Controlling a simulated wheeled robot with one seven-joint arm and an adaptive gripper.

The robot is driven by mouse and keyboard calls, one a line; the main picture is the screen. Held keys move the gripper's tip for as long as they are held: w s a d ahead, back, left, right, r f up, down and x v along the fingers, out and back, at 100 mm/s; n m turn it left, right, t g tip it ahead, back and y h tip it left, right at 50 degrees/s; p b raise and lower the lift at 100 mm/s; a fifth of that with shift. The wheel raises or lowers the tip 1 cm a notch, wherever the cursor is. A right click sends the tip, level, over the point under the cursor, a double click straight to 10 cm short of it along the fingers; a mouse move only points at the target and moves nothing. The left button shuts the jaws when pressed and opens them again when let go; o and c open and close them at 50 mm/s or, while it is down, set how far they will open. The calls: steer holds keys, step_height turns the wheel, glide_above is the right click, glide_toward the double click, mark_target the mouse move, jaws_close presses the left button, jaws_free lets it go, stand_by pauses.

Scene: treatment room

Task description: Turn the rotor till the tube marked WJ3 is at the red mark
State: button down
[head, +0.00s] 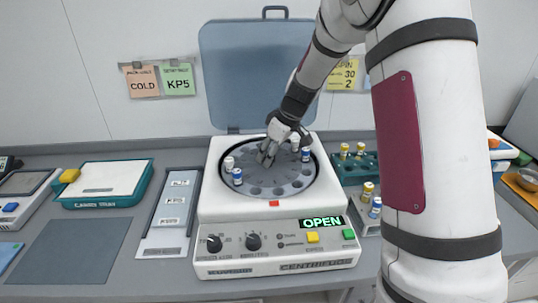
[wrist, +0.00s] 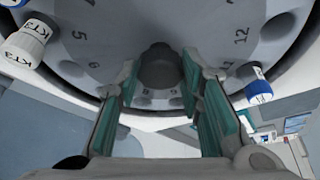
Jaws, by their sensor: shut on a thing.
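The centrifuge (head: 212,203) stands open with its lid (head: 257,75) raised. Its grey rotor (head: 275,187) has numbered holes and carries a few white- and blue-capped tubes. In the head view, a white-capped tube (head: 229,163) and a blue-capped tube (head: 237,177) are at left; another white cap (head: 295,143) and blue cap (head: 305,154) are at right. The red mark (head: 274,203) is on the front rim. In the wrist view, a white tube (wrist: 24,48) seems to read KT3; I cannot read WJ3 anywhere. My gripper (head: 267,155) is shut on the rotor's central hub (wrist: 160,72).
The front panel shows OPEN (head: 321,222), with knobs and yellow and green buttons. Racks with yellow-capped tubes (head: 345,149) stand at right, behind my arm. Notes (head: 160,80) hang on the wall.

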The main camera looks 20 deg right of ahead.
steer(key=shift+n+g+y+b, duration=0.5)
steer(key=shift+n+b, duration=0.5)
steer(key=shift+n, duration=0.9)
steer(key=shift+w+d+n+g+y+b, duration=0.1)
steer(key=shift+n+g+y+b, duration=0.2)
steer(key=shift+n, duration=0.7)
steer(key=shift+n+g+b, duration=0.1)
steer(key=shift+n+g, duration=0.3)
steer(key=shift+n, duration=0.6)
steer(key=shift+w+n+g, duration=0.1)
steer(key=shift+n+g, duration=0.7)
steer(key=shift+n, duration=1.3)
steer(key=shift+n+g+b, duration=0.55)
steer(key=shift+n+g, duration=0.15)
steer(key=shift+n, duration=1.5)
steer(key=c, duration=1.1)
jaws_free()
steer(key=shift+w+r, duration=0.1)
